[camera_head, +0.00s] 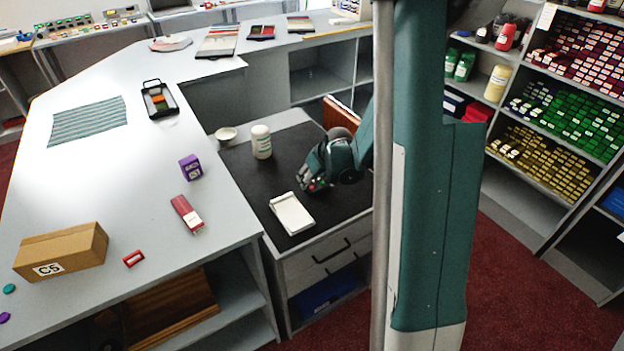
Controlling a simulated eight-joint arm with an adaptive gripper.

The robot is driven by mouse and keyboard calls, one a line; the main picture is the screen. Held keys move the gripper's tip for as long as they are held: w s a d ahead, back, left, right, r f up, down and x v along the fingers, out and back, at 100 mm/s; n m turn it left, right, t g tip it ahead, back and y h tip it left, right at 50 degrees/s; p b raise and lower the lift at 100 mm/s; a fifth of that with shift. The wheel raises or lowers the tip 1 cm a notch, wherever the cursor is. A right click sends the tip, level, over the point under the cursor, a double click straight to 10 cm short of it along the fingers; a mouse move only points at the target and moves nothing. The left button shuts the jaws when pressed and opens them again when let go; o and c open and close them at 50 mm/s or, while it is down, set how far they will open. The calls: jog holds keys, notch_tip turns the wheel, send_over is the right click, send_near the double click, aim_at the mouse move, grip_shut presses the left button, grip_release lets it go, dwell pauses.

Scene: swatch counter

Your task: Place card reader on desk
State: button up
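A white, flat, roughly rectangular thing (292,214) lies on the dark top of the low grey desk unit (253,188), near its front edge. It may be the card reader, but I cannot tell for sure. A red block with a pale end (187,214) lies on the white counter to the left. My gripper (304,184) reaches in from the right, over the dark top, just behind and above the white thing and apart from it in the picture. Its fingers are dark and small here, so I cannot tell whether they are open or hold anything.
A pale jar (261,141) and small bowl (225,134) stand at the back of the dark top. The white counter (120,180) holds a purple box (190,167), cardboard box (62,251), black tray (159,99) and striped cloth (87,121). Shelves (545,155) stand right.

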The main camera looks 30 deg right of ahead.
jog(key=shift+f, duration=0.3)
jog(key=o, duration=1.1)
jog(key=shift+r, duration=0.15)
jog(key=shift+r, duration=0.15)
jog(key=shift+p+v, duration=1.2)
jog(key=shift+v, duration=4.7)
